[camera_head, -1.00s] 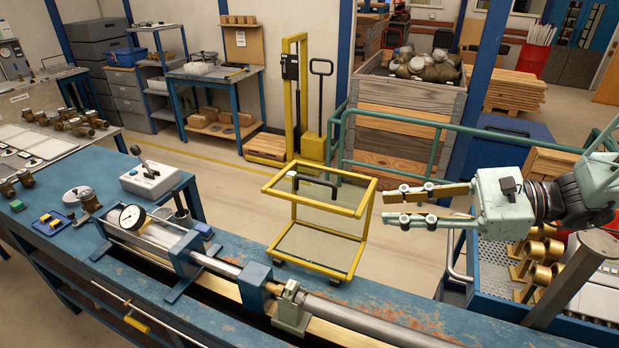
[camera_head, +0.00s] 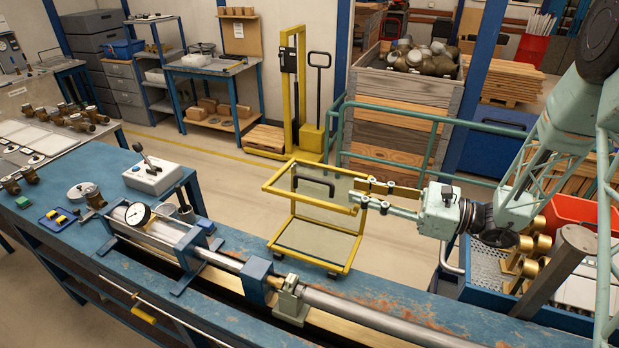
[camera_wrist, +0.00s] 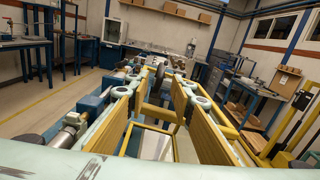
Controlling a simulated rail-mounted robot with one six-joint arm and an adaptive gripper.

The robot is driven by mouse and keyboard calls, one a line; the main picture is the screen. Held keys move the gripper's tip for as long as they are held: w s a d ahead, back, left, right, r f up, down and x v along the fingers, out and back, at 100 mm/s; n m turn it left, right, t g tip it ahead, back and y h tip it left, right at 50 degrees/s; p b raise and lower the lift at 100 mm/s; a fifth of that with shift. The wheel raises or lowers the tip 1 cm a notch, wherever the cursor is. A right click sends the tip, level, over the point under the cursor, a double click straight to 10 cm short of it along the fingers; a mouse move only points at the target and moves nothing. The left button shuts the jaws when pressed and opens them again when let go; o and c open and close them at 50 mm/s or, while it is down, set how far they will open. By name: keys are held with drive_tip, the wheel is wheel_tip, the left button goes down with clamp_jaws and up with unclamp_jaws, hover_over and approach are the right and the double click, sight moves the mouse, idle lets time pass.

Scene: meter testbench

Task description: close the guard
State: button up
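The guard (camera_head: 355,240) is a yellow frame with clear panels, raised behind the blue bench rather than lying over the pipe line. A black handle (camera_head: 313,186) sits on its upper panel. My gripper (camera_head: 356,191) is open, with its fingertips by the guard's upper right corner in the head view; I cannot tell whether they touch it. In the wrist view the gripper's fingers (camera_wrist: 155,88) stand apart, with the guard's yellow frame (camera_wrist: 150,127) below and between them. Nothing is held. The fingers hide part of the frame there.
The blue bench (camera_head: 400,322) carries a steel pipe (camera_head: 365,317), a round gauge (camera_head: 137,214) and a grey control box (camera_head: 152,177). A green rail (camera_head: 430,150) and a wooden crate (camera_head: 400,115) stand behind. A blue tray with brass parts (camera_head: 520,258) is at right.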

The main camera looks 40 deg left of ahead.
sight(301, 177)
drive_tip(key=shift+w+a+f, duration=0.1)
drive_tip(key=shift+a+f, duration=0.05)
drive_tip(key=shift+a, duration=0.1)
idle(0.4)
drive_tip(key=shift+p+x, duration=0.85)
drive_tip(key=shift+x, duration=5.95)
drive_tip(key=shift+c, duration=0.7)
clamp_jaws()
